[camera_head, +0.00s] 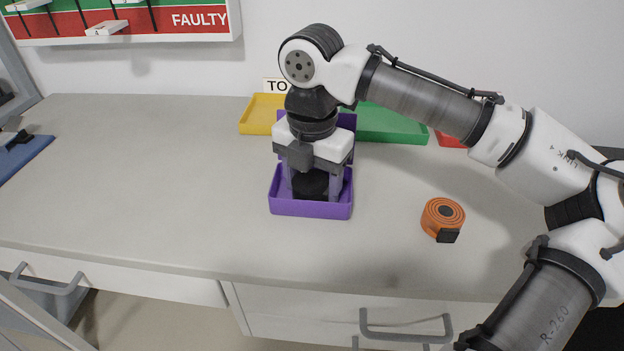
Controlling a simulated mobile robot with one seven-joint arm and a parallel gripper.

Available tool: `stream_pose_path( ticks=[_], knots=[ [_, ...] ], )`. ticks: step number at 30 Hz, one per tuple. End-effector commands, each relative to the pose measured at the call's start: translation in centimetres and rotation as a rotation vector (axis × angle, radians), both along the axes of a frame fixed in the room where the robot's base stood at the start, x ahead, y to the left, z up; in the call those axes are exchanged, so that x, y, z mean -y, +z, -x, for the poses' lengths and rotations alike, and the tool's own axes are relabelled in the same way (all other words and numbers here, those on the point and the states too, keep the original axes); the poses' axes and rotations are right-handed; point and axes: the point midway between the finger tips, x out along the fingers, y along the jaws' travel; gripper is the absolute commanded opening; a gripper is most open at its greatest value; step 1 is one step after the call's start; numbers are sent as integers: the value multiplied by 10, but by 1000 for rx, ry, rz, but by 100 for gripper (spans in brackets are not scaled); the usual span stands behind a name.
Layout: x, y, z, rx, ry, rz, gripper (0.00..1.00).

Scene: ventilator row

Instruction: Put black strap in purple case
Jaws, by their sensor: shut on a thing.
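The purple case (312,209) stands open on the counter near the middle, with its lid raised at the back. My gripper (314,188) points straight down over the case, with its fingers inside the case's outline. It is shut on the black strap (311,184), a dark round coil between the fingers. The strap is low, within or just above the case; I cannot tell whether it touches the case floor. My gripper hides part of the case's back and lid.
An orange strap coil (441,214) with a black end lies to the right on the counter. Yellow (258,116), green (392,123) and red (450,139) trays stand along the back. A blue item (27,155) is at far left. The counter's left middle is clear.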

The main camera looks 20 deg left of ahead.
Motion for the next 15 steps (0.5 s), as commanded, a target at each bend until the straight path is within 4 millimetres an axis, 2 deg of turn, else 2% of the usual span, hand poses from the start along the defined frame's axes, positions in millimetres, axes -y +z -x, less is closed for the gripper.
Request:
stream_pose_path(
  ticks=[1, 6, 15],
  knots=[
    [0, -1, 0, -1, 1, 0, 64],
    [0, -1, 0, -1, 0, 0, 83],
    [0, 1, 0, 0, 0, 0, 83]
  ],
)
